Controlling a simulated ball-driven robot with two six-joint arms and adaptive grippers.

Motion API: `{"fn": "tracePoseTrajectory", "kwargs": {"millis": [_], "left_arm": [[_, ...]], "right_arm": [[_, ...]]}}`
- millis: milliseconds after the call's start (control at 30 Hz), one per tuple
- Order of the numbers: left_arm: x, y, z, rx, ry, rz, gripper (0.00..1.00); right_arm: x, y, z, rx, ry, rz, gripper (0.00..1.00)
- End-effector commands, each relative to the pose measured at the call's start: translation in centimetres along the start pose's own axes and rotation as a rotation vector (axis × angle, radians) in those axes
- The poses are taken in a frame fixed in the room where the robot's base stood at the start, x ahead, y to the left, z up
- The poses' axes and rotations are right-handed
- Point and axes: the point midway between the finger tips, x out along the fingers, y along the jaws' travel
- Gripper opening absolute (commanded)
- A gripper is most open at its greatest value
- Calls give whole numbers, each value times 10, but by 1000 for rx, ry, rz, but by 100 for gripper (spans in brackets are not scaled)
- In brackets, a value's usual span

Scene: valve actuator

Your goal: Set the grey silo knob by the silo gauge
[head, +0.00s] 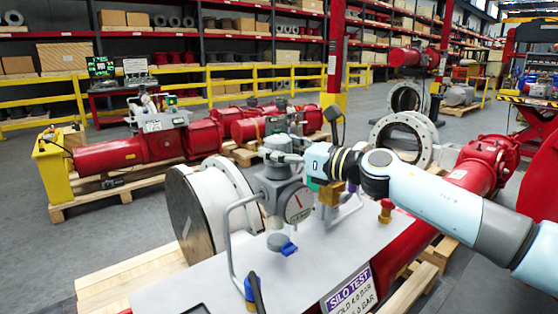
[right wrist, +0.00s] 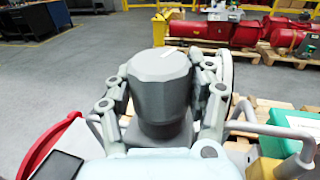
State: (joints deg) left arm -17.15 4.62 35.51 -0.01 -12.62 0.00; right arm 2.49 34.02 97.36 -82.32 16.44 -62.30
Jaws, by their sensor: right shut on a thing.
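The grey silo knob (right wrist: 160,82) is a faceted block in the middle of the right wrist view, with a finger of my right gripper (right wrist: 163,100) on each side. My right gripper is shut on it. In the head view the knob (head: 279,143) is partly hidden by the gripper (head: 281,152), above a grey regulator body. The round silo gauge (head: 299,204) faces the head camera below the knob. Its red needle tilts up and left; the scale is too small to read. A sign (head: 349,293) reads "SILO TEST" and "HOLD 4.0 BAR", its first word partly cut. My left gripper is out of view.
The regulator stands on a grey panel (head: 200,290) with metal loop handles (head: 230,245) beside it. A blue-capped fitting (head: 283,245) and a brass-and-red fitting (head: 386,211) are close by. Red actuators (head: 120,153) lie on pallets behind. The grey floor at left is open.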

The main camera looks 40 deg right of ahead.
Motion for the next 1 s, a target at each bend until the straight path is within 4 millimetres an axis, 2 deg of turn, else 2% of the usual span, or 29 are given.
{"fn": "tracePoseTrajectory", "kwargs": {"millis": [367, 400, 567, 867, 1000], "left_arm": [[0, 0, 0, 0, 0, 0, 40], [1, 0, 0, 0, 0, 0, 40], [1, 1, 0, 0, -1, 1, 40], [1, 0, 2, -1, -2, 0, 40], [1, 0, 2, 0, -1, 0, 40]], "right_arm": [[0, 0, 0, -1, 1, 4, 23], [0, 0, 0, -1, 1, 4, 58], [0, 0, 0, -1, 1, 3, 79], [0, 0, 2, -2, 1, 4, 79], [0, 0, 12, -4, 0, 5, 79]]}}
